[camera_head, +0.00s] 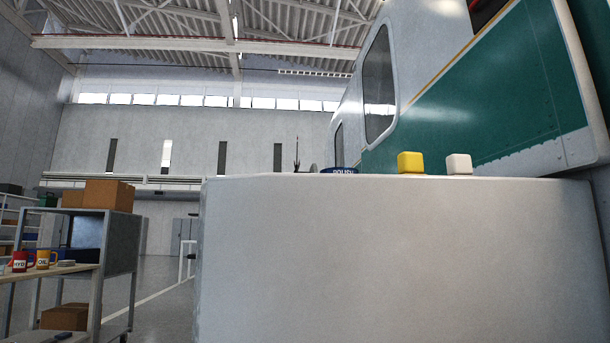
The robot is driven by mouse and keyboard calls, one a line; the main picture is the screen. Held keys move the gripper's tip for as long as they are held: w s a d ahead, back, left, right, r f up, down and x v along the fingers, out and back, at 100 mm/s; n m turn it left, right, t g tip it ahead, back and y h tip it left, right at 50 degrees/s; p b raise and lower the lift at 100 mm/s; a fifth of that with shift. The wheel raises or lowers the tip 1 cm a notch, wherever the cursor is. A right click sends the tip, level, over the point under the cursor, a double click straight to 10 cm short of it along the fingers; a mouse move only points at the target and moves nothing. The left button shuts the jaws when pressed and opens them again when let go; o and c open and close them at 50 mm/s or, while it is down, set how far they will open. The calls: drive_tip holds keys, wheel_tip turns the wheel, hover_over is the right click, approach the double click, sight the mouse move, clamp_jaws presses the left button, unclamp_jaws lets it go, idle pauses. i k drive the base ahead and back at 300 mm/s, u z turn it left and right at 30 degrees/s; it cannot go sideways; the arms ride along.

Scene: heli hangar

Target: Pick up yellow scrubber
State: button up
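The yellow scrubber (411,162) is a small yellow block with rounded edges. It sits on top of a large pale grey rounded surface (400,250), near its upper edge as I see it. Its underside and back are hidden, and the top of the surface is seen almost edge-on. A similar white block (459,164) sits just to its right, with a small gap between them. My gripper is not in view.
A blue tin marked POLISH (345,171) and a thin dark upright item (297,155) are left of the yellow block. The green and white helicopter (480,90) rises behind. Some floor (165,290) is clear between.

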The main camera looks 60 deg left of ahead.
sight(409, 163)
drive_tip(key=u, duration=2.65)
drive_tip(key=k, duration=0.85)
drive_tip(key=z, duration=0.9)
drive_tip(key=i, duration=0.5)
drive_tip(key=z, duration=0.05)
